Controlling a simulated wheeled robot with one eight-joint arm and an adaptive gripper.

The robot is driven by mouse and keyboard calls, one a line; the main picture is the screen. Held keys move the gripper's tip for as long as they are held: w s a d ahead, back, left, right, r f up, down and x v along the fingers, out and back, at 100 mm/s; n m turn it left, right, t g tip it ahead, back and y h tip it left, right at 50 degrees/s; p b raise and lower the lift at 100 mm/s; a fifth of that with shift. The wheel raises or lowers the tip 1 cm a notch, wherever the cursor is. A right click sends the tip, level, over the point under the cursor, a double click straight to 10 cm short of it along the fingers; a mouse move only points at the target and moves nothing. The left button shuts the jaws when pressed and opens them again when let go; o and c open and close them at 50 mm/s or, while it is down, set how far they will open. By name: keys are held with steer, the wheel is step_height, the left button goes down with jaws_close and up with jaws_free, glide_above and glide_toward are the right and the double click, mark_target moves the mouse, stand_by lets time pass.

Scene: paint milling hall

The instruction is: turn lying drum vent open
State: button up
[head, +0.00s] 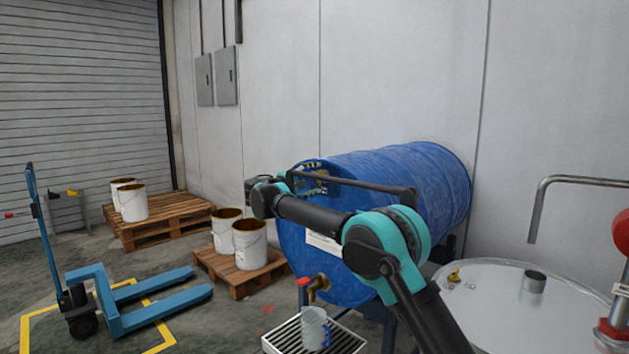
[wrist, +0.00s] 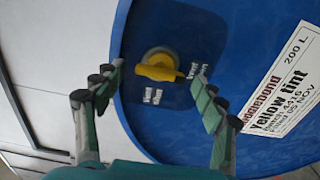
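The blue drum (head: 405,195) lies on its side on a stand, its round end facing left. In the wrist view, the drum's end face (wrist: 235,50) carries a yellow vent handle (wrist: 158,70) on a round yellow fitting. The handle points roughly right and slightly down.
A tap (head: 319,286) with a red handle sits low on the drum, above a clear jug (head: 314,328) on a slatted drip tray (head: 353,342). A steel vessel (head: 500,300) stands right. Pallets with white buckets (head: 249,245) and a blue pallet truck (head: 105,290) stand left.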

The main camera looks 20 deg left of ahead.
steer(key=v, duration=1.2)
steer(key=shift+s+a+f, duration=0.1)
stand_by(0.4)
